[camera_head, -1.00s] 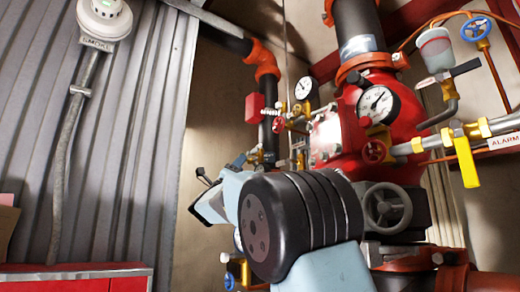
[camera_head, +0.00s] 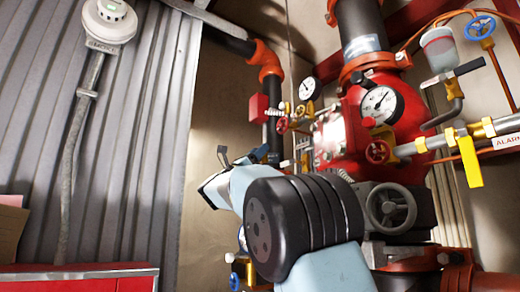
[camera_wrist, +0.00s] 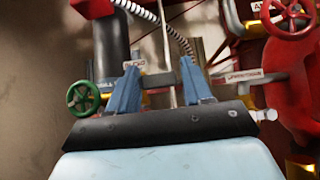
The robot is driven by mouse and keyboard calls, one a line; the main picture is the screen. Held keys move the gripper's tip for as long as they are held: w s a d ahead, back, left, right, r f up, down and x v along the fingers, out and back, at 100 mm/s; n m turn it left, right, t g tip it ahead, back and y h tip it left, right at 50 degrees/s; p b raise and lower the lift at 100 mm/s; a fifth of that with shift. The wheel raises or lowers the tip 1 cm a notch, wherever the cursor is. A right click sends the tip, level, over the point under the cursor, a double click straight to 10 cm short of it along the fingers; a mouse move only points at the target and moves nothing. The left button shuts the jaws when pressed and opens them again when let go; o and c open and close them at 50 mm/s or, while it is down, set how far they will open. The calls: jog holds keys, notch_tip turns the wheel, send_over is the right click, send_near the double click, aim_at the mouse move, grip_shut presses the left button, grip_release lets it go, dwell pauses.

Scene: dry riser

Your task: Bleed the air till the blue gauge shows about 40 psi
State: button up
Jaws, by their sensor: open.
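Two white-faced gauges show in the head view: a larger one (camera_head: 379,104) on the red valve body and a smaller one (camera_head: 309,88) to its left. I cannot tell which is the blue one, and their readings are too small to read. My gripper (camera_head: 239,158) is left of the small valves, partly hidden by my arm. In the wrist view my gripper (camera_wrist: 160,84) has its two blue fingers apart, with pipework behind the gap. A green handwheel (camera_wrist: 83,98) is left of the fingers; a red handwheel (camera_wrist: 287,17) is at upper right.
A grey handwheel (camera_head: 391,207) sits below the red body (camera_head: 352,125). A yellow lever (camera_head: 470,162) hangs from the pipe at right. A blue handwheel (camera_head: 480,26) is at top right. A red cabinet (camera_head: 75,278) stands at lower left.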

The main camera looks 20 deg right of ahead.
jog(key=shift+x, duration=1.45)
